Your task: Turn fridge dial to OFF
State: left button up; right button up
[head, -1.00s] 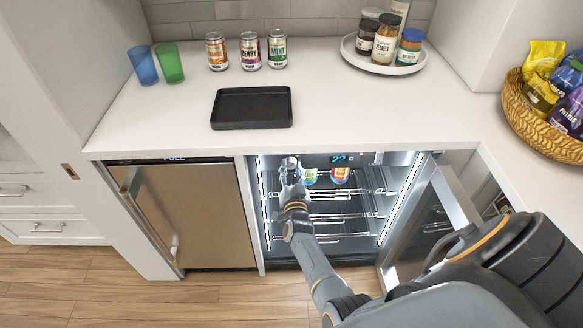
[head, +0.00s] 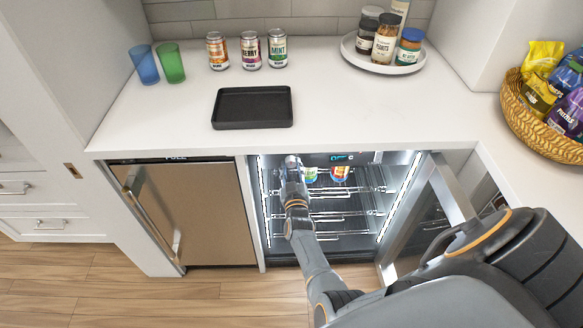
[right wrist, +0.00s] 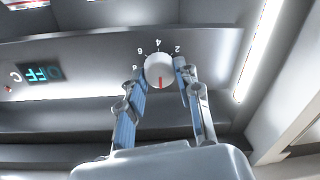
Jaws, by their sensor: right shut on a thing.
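The open fridge (head: 318,240) is lit inside, under the counter. In the right wrist view its white dial (right wrist: 158,70) has a red mark pointing down in the picture, away from the visible numbers 2, 4 and 6. The display (right wrist: 45,73) shows OFF in cyan, upside down there; it also shows in the head view (head: 341,157). My right gripper (right wrist: 159,68) is shut on the dial, one finger at each side. In the head view my right gripper (head: 292,162) is at the fridge's upper left and hides the dial. My left gripper is not in view.
The fridge's glass door (head: 452,190) stands open on the right, beside my right arm. Cans (head: 339,173) stand on a wire rack (head: 345,193) inside. A black tray (head: 252,107) and several cans are on the counter above. A closed brown-fronted appliance (head: 195,215) is to the left.

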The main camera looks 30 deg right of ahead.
jog(key=shift+f, duration=0.1)
dwell(0.3)
jog(key=o, duration=1.2)
jog(key=shift+c, duration=0.2)
